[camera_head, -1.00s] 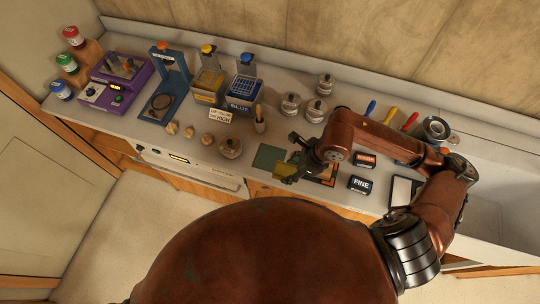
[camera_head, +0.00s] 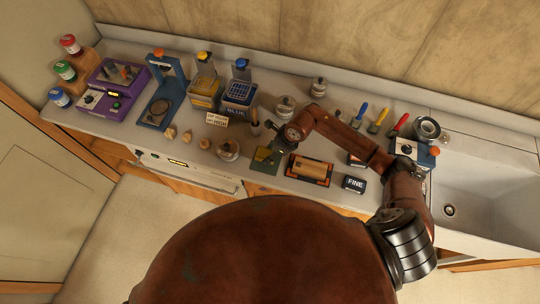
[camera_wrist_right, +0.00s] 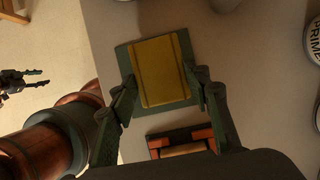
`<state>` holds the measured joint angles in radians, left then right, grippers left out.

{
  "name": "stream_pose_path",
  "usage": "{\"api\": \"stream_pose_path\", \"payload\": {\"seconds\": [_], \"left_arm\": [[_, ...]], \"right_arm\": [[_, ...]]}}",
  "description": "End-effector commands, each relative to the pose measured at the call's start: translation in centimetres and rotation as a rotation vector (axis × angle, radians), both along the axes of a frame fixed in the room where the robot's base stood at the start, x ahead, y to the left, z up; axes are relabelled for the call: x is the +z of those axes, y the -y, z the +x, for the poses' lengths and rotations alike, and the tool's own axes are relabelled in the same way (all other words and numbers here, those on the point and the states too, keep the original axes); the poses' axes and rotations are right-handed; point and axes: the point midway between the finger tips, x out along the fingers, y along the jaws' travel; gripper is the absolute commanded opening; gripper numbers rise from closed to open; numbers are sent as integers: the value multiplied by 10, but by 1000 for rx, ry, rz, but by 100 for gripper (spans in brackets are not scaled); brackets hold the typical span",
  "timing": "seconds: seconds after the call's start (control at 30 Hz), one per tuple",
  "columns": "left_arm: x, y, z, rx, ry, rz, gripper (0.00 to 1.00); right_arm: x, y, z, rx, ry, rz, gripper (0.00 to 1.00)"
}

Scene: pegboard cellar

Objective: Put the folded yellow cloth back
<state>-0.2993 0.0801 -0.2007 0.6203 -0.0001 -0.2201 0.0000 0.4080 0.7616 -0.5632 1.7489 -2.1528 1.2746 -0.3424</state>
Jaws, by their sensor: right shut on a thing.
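The folded yellow cloth (camera_head: 263,155) is at the front edge of the worktop, over a dark green square mat (camera_head: 264,168). My right gripper (camera_head: 273,148) reaches over it from the right. In the right wrist view the cloth (camera_wrist_right: 160,70) lies between the two fingertips (camera_wrist_right: 161,82), and the gripper is shut on its sides. The green mat (camera_wrist_right: 126,61) shows around the cloth there; I cannot tell whether the cloth touches it. A dark claw shape, seemingly my left gripper (camera_wrist_right: 22,80), shows small at the left of the wrist view, its opening unclear.
Right of the mat is a dark and orange tray (camera_head: 310,169) with a wooden block, then a FINE block (camera_head: 355,184). A round metal-lidded pot (camera_head: 228,149) and a brush (camera_head: 255,122) stand to the left. A sink (camera_head: 475,200) is at the right.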

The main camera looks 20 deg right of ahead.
Motion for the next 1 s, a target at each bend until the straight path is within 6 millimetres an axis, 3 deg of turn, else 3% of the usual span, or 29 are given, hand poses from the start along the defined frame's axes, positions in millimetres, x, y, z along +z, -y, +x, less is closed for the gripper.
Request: {"api": "stream_pose_path", "payload": {"seconds": [0.2,0.53,0.57,0.6,0.8,1.0], "left_arm": [[12,0,-1,0,-1,0,40],[8,0,-1,0,-1,0,40],[9,0,-1,0,-1,0,40],[9,0,-1,0,-1,0,40],[9,0,-1,1,-1,0,40],[9,0,-1,1,-1,0,40]], "right_arm": [[-25,0,-2,-1,-4,0,25],[-29,1,-2,0,-2,-1,25],[-29,0,-2,0,-2,-1,46],[-28,1,-2,0,-2,-1,49],[-28,0,-2,0,-2,-1,62],[-28,0,-2,0,-2,-1,62]]}}
